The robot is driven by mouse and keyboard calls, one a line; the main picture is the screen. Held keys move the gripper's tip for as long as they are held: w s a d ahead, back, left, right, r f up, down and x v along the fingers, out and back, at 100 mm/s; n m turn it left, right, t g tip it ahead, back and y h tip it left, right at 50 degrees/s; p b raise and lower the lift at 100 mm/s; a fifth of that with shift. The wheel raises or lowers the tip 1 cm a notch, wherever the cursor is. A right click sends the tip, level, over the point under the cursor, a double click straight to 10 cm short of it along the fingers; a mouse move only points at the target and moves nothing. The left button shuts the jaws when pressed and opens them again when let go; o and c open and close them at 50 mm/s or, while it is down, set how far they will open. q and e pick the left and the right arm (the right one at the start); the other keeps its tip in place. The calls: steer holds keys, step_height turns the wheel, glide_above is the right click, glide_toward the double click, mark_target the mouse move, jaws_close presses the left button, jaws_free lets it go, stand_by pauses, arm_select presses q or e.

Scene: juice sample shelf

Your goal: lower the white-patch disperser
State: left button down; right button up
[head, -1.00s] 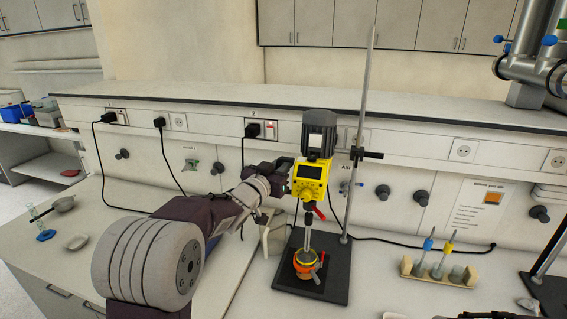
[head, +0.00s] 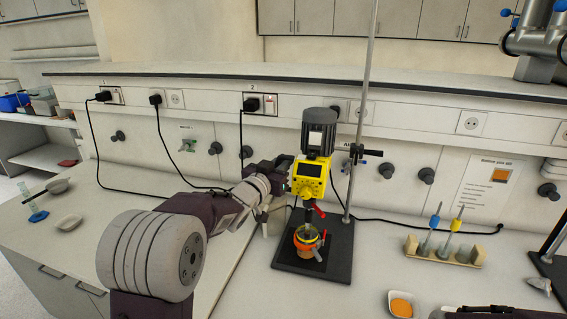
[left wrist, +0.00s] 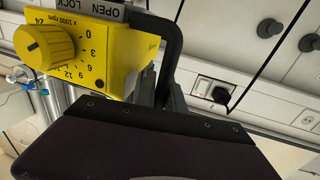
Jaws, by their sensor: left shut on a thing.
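The disperser has a dark grey motor with a white patch (head: 315,139) and a yellow control box (head: 308,178). It hangs on a stand rod (head: 364,110) above a dark base plate (head: 338,265). Its shaft reaches down into an orange-banded vessel (head: 307,240) on the base; the shaft's tip is hidden. My left gripper (head: 284,165) is at the left side of the disperser. In the left wrist view, my fingers (left wrist: 170,92) are shut on the black handle (left wrist: 173,45) beside the yellow box (left wrist: 85,50).
A rack (head: 443,252) with blue and yellow-topped tools stands to the right. A dish of orange stuff (head: 401,304) is at the front. Another dark stand base (head: 548,268) is at the right edge. Cables hang behind the left arm.

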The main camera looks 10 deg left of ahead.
arm_select(q)
steer(key=c, duration=1.7)
jaws_free()
steer(key=shift+f, duration=0.55)
steer(key=shift+r, duration=0.15)
steer(key=b+v, duration=0.1)
steer(key=v, duration=0.8)
steer(key=shift+b, duration=0.3)
steer(key=shift+r, duration=0.1)
